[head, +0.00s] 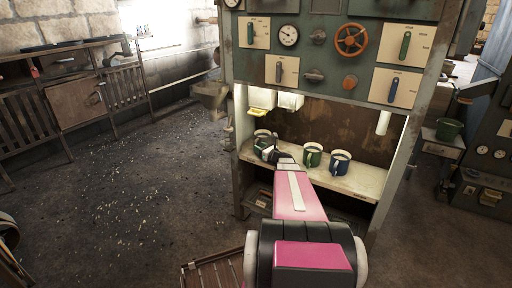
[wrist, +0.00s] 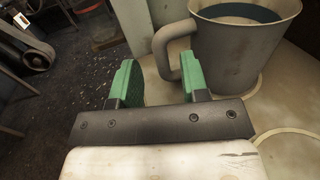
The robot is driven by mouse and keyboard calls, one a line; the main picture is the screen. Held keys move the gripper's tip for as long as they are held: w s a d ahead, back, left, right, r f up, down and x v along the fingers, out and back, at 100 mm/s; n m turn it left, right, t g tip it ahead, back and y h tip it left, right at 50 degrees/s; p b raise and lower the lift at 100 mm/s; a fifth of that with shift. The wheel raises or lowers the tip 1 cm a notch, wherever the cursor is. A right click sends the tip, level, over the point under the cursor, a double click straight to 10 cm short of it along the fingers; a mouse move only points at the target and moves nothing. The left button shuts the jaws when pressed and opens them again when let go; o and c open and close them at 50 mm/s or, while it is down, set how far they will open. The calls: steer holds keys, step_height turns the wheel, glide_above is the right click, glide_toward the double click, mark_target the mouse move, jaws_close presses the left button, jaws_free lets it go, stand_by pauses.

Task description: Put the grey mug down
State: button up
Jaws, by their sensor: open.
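The grey mug (wrist: 240,55) stands upright on the pale shelf (wrist: 285,115) in the wrist view, with dark liquid inside. Its handle (wrist: 161,48) points left and lies just ahead of my gripper (wrist: 160,84), between the green fingertips in the picture. The fingers are apart; I cannot tell whether one touches the handle.
A green mug (head: 312,155) and a blue mug (head: 340,162) stand to the right on the same shelf. The cabinet's control panel (head: 335,45) overhangs the shelf, and side posts bound it. Floor at left is open.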

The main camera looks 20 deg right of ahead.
steer(key=v, duration=0.8)
steer(key=s+a+f+n+g+y, duration=0.1)
steer(key=s+a+n+g, duration=0.3)
steer(key=a, duration=0.4)
steer(key=s+a+f+n+g, duration=0.1)
steer(key=a+f+n+g, duration=0.15)
steer(key=a+n, duration=0.45)
steer(key=s+a+n+g+y, duration=0.1)
steer(key=s+a+n+g, duration=0.3)
steer(key=a, duration=0.4)
steer(key=s+a+n+g+h, duration=0.6)
steer(key=s+n+h, duration=0.3)
steer(key=n, duration=0.7)
steer(key=shift+s+f, duration=0.5)
steer(key=shift+s, duration=0.5)
steer(key=shift+a, duration=0.1)
